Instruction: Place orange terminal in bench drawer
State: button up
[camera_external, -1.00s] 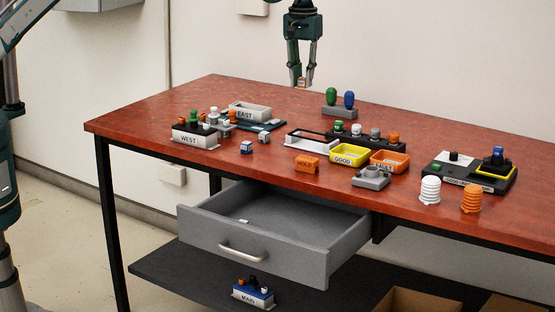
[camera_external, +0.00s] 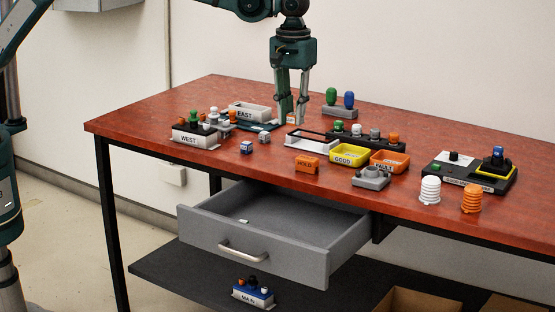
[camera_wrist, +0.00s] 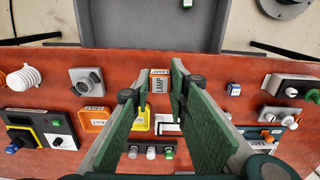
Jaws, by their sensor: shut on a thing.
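My gripper (camera_external: 290,120) is above the back middle of the red bench and points down. Its fingers are shut on a small orange block with white "LAMP" labels, the orange terminal (camera_wrist: 160,83). In the outside view only a small orange and white spot of it shows at the fingertips. The grey bench drawer (camera_external: 272,263) is pulled open at the bench front, below and in front of the gripper. The open drawer also shows at the top of the wrist view (camera_wrist: 150,22). A small pale item (camera_external: 244,221) lies inside the drawer.
An orange HOLD piece (camera_external: 306,164), a yellow GOOD tray (camera_external: 349,155) and an orange tray (camera_external: 389,161) stand between gripper and right front. A WEST block (camera_external: 195,138) and EAST tray (camera_external: 249,112) stand left. Green and blue knobs (camera_external: 340,101) stand close right of the gripper.

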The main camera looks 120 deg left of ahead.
jog(key=b, duration=0.2)
send_over(278, 228)
jog(key=w+d, duration=0.4)
jog(key=d, duration=0.2)
notch_tip(278, 228, down, 18)
jog(key=shift+s+a+r, duration=0.2)
jog(key=shift+s+a, duration=0.1)
jog(key=shift+a, duration=0.1)
jog(key=shift+f, duration=0.1)
jog(key=shift+f, duration=3.05)
jog(key=shift+f+b, duration=0.6)
jog(key=shift+f, duration=1.25)
jog(key=shift+f, duration=0.15)
